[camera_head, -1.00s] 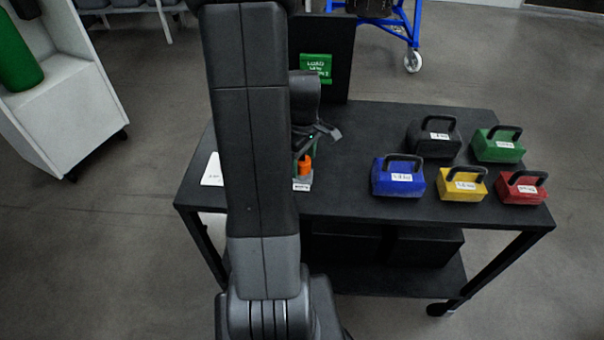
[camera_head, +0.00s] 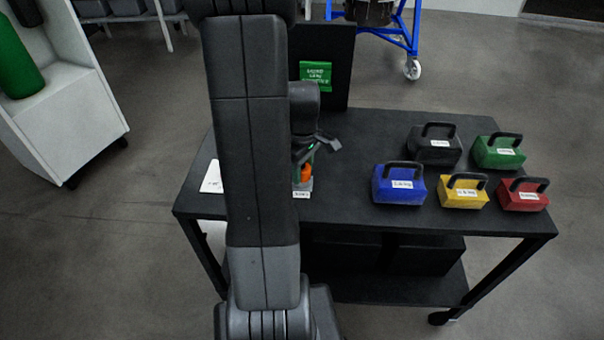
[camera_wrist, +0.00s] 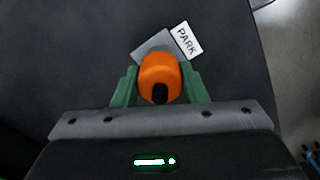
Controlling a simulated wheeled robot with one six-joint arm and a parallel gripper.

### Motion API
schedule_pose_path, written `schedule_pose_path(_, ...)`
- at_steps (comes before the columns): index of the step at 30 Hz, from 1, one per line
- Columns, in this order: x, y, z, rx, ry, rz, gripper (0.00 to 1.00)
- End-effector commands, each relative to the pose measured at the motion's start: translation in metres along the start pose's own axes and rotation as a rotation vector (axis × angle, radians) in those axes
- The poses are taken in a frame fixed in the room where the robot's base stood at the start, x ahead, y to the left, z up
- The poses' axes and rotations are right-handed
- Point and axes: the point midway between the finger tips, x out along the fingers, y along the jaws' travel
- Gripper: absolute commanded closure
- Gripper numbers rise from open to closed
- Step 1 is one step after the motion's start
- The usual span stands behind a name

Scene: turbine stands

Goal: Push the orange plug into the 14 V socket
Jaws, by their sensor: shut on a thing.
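The orange plug (camera_wrist: 160,75) is between the green fingers of my gripper (camera_wrist: 160,88) in the wrist view, and the gripper is shut on it. The plug also shows in the head view (camera_head: 306,173), low over the black table. A grey block (camera_wrist: 151,45) lies just beyond the plug, beside a white label reading PARK (camera_wrist: 185,40). I cannot tell whether the plug still sits in that block. My arm hides part of the table in the head view. No 14 V socket can be made out.
Blue (camera_head: 399,184), yellow (camera_head: 462,191), red (camera_head: 521,194), black (camera_head: 434,147) and green (camera_head: 498,152) handled blocks stand on the right of the black table (camera_head: 350,212). A dark upright panel with a green sign (camera_head: 316,75) stands at the back. A white card (camera_head: 211,177) lies at the left.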

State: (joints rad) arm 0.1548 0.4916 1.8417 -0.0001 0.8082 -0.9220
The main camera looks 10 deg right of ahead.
Motion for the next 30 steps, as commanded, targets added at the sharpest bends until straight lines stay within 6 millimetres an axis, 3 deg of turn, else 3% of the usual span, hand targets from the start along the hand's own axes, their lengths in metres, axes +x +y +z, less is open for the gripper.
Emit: schedule_pose_path(30,-0.018,0.000,0.000,0.000,0.000,0.000,1.00)
